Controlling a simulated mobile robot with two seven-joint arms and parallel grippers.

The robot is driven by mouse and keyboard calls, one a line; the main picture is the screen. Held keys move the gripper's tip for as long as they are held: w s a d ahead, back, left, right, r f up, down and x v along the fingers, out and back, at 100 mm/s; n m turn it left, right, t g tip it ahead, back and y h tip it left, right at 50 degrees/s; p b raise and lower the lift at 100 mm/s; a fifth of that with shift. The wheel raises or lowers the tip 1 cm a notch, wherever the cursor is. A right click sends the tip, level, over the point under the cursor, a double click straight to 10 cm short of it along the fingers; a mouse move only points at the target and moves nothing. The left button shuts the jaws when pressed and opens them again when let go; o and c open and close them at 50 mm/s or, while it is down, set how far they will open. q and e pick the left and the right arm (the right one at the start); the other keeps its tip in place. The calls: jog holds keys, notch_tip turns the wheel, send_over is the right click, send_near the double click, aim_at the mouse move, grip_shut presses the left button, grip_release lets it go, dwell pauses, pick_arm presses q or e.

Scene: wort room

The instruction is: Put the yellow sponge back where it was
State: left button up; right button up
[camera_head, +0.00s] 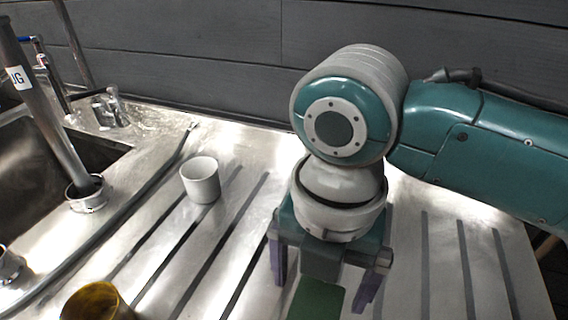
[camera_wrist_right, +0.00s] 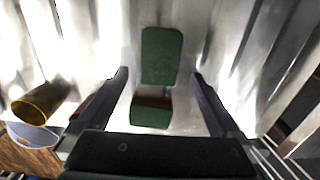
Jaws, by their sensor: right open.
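I see no plainly yellow sponge in either view. In the right wrist view a flat green pad (camera_wrist_right: 162,55) lies on the metal drainboard, beyond my fingertips. A second green block (camera_wrist_right: 150,112) with a reddish-brown edge shows nearer, between the fingers. In the head view a green piece (camera_head: 317,302) shows at the bottom edge, below my right gripper (camera_head: 321,283); I cannot tell which of the two it is. My right gripper (camera_wrist_right: 160,74) is open, pointing down, with nothing visibly clamped. My left gripper is not in view.
A white cup (camera_head: 200,180) stands on the ribbed drainboard (camera_head: 225,250) left of my right arm. An amber cup (camera_head: 93,302) is at the lower left. The sink (camera_head: 40,165) with a metal pipe is at far left. The drainboard's right side is clear.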

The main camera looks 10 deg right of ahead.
aim_at(314, 311)
notch_tip(314, 311, up, 5)
jog(key=s+a+f+m+t+y, duration=0.1)
jog(key=s+a+m+t+y, duration=0.15)
jog(key=s+m, duration=0.65)
jog(key=s+d+m+t+h, duration=0.1)
jog(key=s+d+m+h, duration=0.1)
jog(key=d+m, duration=0.9)
jog(key=s+m, duration=0.1)
jog(key=m, duration=0.6)
jog(key=shift+s+d+r+p, duration=0.2)
jog(key=shift+d+p, duration=0.1)
jog(key=shift+d, duration=0.1)
notch_tip(314, 311, up, 42)
jog(key=p, duration=4.2)
jog(key=shift+r, duration=0.2)
